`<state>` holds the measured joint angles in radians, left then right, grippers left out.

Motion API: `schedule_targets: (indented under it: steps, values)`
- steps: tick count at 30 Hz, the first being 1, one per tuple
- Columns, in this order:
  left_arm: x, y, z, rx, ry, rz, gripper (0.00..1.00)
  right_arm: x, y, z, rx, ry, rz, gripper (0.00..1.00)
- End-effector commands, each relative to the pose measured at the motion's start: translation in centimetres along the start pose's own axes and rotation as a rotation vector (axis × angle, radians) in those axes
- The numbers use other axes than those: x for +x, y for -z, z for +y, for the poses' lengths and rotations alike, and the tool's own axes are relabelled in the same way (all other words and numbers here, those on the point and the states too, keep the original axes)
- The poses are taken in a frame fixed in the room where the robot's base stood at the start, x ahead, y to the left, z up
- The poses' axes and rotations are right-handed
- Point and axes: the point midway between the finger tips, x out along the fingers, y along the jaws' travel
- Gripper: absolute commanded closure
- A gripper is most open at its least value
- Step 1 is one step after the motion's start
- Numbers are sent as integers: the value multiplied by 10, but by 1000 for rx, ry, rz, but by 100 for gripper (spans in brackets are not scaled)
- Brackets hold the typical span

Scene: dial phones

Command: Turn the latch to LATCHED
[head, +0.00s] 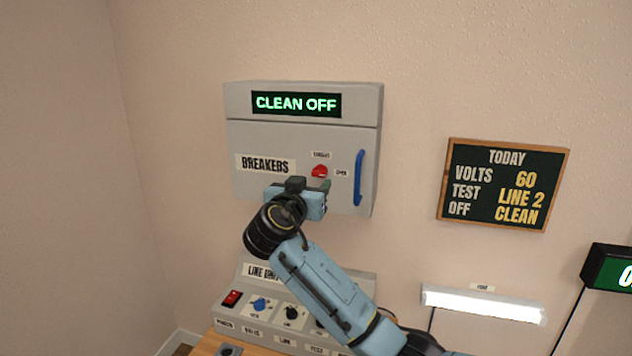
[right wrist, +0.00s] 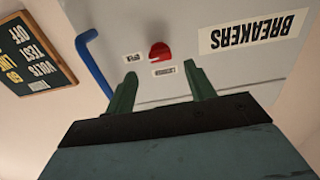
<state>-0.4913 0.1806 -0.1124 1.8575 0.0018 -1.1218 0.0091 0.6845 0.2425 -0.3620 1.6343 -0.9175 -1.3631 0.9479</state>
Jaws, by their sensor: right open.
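The latch is a red knob (head: 319,171) on the door of the grey breaker box (head: 300,142). A small label, too small to read surely, sits above it and one reading OPEN is at its right. In the right wrist view, which is upside down, the red knob (right wrist: 159,50) shows just beyond the fingertips. I cannot tell which label it points at. My right gripper (head: 325,187) is just below and in front of the knob, its green fingers apart. In the right wrist view the gripper (right wrist: 160,69) is open and empty, apart from the knob. My left gripper is out of view.
A blue door handle (head: 359,178) stands out right of the knob. The box display (head: 296,104) reads CLEAN OFF. Below is a control panel (head: 290,318) with a red switch and dials. A notice board (head: 503,186) and a lit lamp (head: 484,304) are at right.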

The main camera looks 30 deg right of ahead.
Motion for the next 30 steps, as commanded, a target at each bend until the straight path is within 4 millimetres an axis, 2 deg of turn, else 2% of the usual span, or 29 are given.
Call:
schedule_targets:
  steps: [3, 9, 20, 23, 30]
  values:
    - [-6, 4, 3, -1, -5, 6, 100, 23, 0, 0, -3, -3, 2, 45]
    - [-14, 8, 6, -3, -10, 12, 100, 45, 0, 0, -2, -1, 1, 45]
    - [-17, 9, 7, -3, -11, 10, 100, 51, -1, 0, -1, 1, -1, 45]
    - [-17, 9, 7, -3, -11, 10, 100, 51, -1, 0, -1, 1, -1, 56]
    - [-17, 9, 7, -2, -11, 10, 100, 51, -1, 0, -2, 1, -1, 87]
